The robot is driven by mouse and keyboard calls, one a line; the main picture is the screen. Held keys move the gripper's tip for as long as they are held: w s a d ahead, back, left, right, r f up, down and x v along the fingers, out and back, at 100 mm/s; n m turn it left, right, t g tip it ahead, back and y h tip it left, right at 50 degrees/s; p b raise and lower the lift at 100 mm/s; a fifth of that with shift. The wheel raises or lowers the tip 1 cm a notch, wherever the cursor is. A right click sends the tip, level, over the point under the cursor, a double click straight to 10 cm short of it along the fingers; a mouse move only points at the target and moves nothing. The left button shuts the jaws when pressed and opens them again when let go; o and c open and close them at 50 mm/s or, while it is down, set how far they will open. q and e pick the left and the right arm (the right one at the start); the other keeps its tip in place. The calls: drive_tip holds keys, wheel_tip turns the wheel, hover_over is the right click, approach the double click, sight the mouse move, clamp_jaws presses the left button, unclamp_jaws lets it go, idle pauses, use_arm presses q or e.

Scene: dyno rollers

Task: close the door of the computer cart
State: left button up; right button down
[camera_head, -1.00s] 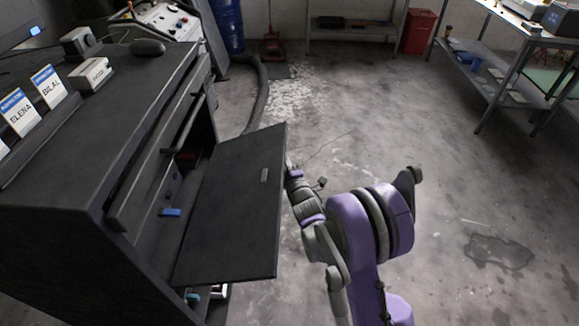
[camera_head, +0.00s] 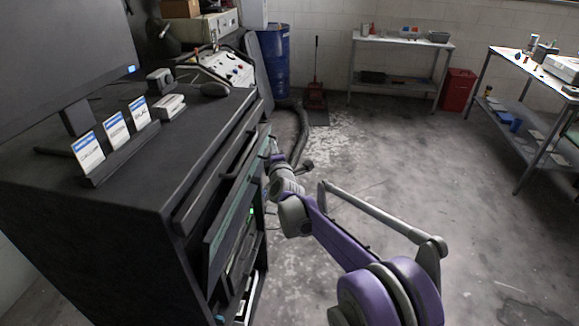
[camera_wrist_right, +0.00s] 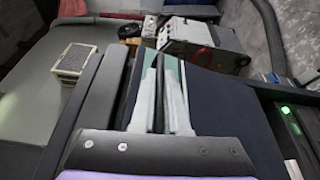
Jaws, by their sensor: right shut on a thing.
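The dark cart (camera_head: 110,210) stands at the left in the head view. Its door (camera_head: 228,220) is a flat dark panel, now steeply tilted close to the cart's front, with a narrow gap at its upper edge. My right gripper (camera_head: 271,161) is at the door's far upper part. In the right wrist view its two pale fingers (camera_wrist_right: 160,98) are close together around a thin dark part of the door, whose dark face (camera_wrist_right: 232,112) lies to their right. The exact grip is partly hidden. My left gripper is not in view.
A monitor (camera_head: 65,50), name cards (camera_head: 116,131) and small boxes stand on the cart top. A green light (camera_head: 251,211) shows below the door. The floor (camera_head: 400,190) at right is clear.

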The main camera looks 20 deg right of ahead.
sight(256, 157)
drive_tip(key=shift+n, duration=0.3)
drive_tip(key=a+b, duration=0.1)
drive_tip(key=w+a+b, duration=0.2)
drive_tip(key=a+b, duration=0.1)
drive_tip(key=shift+w+r, duration=0.15)
drive_tip(key=shift+r, duration=0.2)
drive_tip(key=shift+w+a+r+b, duration=0.15)
drive_tip(key=shift+w+a+b, duration=0.15)
drive_tip(key=shift+a+b, duration=0.2)
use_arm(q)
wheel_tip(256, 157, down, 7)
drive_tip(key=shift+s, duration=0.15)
use_arm(e)
drive_tip(key=shift+a+r+n+g, duration=0.1)
drive_tip(key=shift+r+n+g, duration=0.15)
drive_tip(key=shift+n+g, duration=0.05)
drive_tip(key=shift+w, duration=0.1)
